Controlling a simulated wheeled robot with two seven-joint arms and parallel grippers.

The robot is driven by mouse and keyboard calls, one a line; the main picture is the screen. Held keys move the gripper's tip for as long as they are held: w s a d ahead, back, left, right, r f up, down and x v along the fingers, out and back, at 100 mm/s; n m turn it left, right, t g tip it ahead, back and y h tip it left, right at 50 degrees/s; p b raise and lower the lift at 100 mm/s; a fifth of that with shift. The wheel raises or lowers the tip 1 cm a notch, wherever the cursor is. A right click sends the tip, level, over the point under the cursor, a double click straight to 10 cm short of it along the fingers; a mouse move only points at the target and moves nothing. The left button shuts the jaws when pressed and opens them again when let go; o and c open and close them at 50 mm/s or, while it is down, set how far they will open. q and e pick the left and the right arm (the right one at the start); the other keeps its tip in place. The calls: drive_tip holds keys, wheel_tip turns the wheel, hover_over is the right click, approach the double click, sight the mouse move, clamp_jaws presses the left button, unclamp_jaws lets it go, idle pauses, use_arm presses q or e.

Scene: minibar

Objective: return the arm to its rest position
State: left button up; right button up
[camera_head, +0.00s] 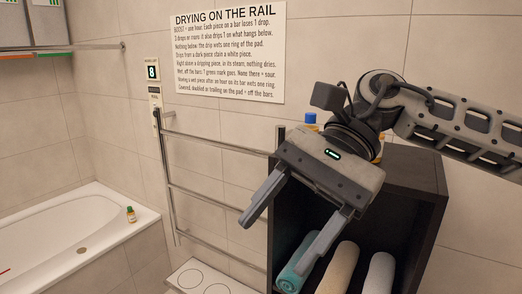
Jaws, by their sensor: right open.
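My right arm (457,119) comes in from the right edge, bent over the top of a dark cabinet. My right gripper (279,244) points down and to the left in front of the cabinet. Its two fingers are spread apart and nothing shows between them. My left gripper is out of view.
The dark open cabinet (424,183) holds rolled towels: teal (291,277), beige (341,267) and white (380,272). A metal rail rack (205,192) stands left of it above a white ringed pad (197,277).

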drive_tip(key=w+a+f+m+y, duration=0.1)
drive_tip(key=a+f+m+y, duration=0.1)
drive_tip(key=a+m+y, duration=0.95)
drive_tip(key=w+d+f+m+t+h, duration=0.1)
drive_tip(key=w+d+f+m+t, duration=0.25)
drive_tip(key=m+t, duration=0.5)
drive_tip(key=w+d+f+m+t+h, duration=0.15)
drive_tip(key=f+m+t, duration=0.35)
drive_tip(key=m, duration=0.7)
drive_tip(key=w+d+f+m+t, duration=0.3)
drive_tip(key=d+m+t, duration=0.1)
drive_tip(key=m+t, duration=0.5)
drive_tip(key=s+d+f+m+h, duration=0.1)
drive_tip(key=d+f+m+h, duration=0.35)
drive_tip(key=f+m, duration=0.35)
drive_tip(key=s+d+f+m+h, duration=0.25)
drive_tip(key=f+m+h, duration=0.35)
drive_tip(key=f, duration=0.3)
drive_tip(key=s+d+f+m+g+h, duration=0.2)
drive_tip(key=s+d+f+m+g, duration=0.1)
drive_tip(key=s+f, duration=0.3)
drive_tip(key=s+d+f+m+g+h, duration=0.2)
drive_tip(key=s+d+f+m, duration=0.3)
drive_tip(key=f, duration=0.4)
drive_tip(key=shift+s+d+g, duration=0.2)
drive_tip(key=shift+s+g, duration=0.4)
drive_tip(key=shift+g, duration=0.15)
